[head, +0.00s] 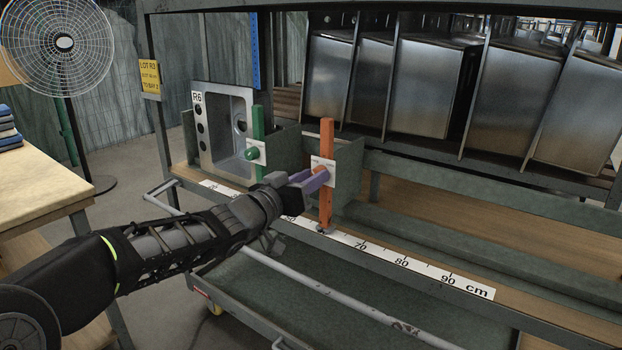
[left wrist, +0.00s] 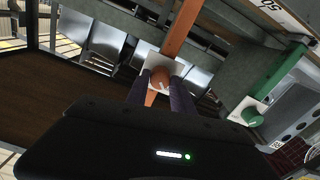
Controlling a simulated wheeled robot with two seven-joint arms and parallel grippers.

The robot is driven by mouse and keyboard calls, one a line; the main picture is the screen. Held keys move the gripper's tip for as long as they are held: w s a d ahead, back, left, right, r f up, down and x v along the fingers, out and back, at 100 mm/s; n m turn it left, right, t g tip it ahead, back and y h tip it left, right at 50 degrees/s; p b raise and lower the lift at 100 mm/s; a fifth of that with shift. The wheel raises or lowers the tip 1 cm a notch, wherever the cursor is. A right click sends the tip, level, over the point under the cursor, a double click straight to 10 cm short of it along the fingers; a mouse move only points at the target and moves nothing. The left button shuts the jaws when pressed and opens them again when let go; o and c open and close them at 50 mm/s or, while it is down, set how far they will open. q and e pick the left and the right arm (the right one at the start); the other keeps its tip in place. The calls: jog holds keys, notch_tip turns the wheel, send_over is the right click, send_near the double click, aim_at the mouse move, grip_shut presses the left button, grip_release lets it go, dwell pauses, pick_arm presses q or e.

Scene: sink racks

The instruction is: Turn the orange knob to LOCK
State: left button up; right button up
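The orange knob (head: 321,169) sits on a white plate (head: 329,165) fixed to an upright orange bar (head: 326,133); lettering on the plate is too small to read. My left gripper (head: 314,178) reaches it from the left, its purple fingers on either side of the knob. In the left wrist view the knob (left wrist: 160,77) fills the gap between the fingertips (left wrist: 161,84), which look shut on it. The fingers partly hide the knob and plate. My right gripper is in neither view.
A green knob (head: 252,154) on a green bar (head: 258,130) stands left of the orange one, by a steel sink (head: 225,130) marked R6. A ruler strip (head: 400,262) runs along the shelf front. Several metal sinks (head: 425,90) hang behind. A cart rail (head: 330,300) lies below.

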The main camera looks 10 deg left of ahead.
pick_arm(q)
grip_shut()
jog(key=shift+m, duration=0.4)
jog(key=m+b, duration=0.5)
jog(key=m, duration=1.2)
dwell(0.3)
dwell(0.5)
jog(key=o, duration=0.5)
grip_release()
